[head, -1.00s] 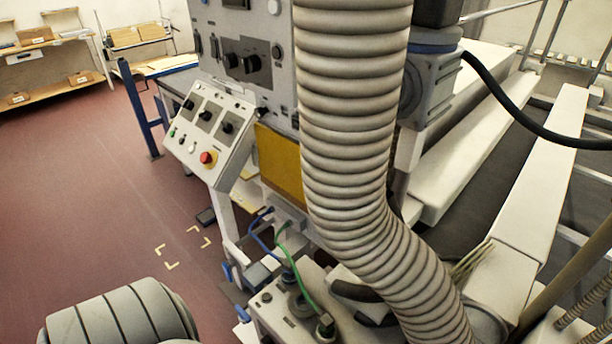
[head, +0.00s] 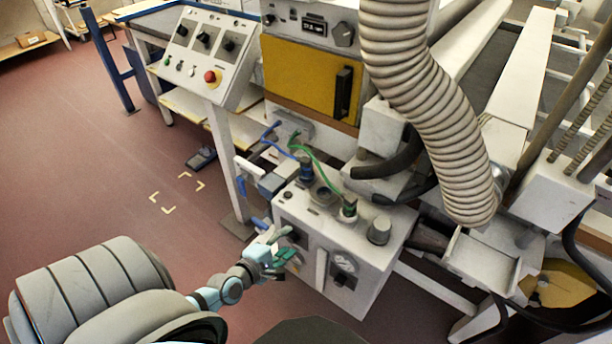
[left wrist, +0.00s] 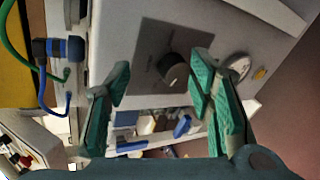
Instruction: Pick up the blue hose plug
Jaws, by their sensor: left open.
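The blue hose plug (head: 306,170) stands upright on top of the white machine box, near its back left, with a thin blue hose looping from it. In the left wrist view the blue plug (left wrist: 66,48) lies at the upper left, outside the jaws. My left gripper (head: 286,249) is open and empty, low in front of the box's front face, below and left of the plug. In the left wrist view its green fingers (left wrist: 160,78) are spread, with a dark knob seen between them. My right gripper is not in view.
A green-hosed plug (head: 348,208) and a grey knob (head: 379,230) stand on the same box (head: 320,215). A large ribbed duct (head: 430,95) hangs at the right. A sloped control panel (head: 205,55) is behind left.

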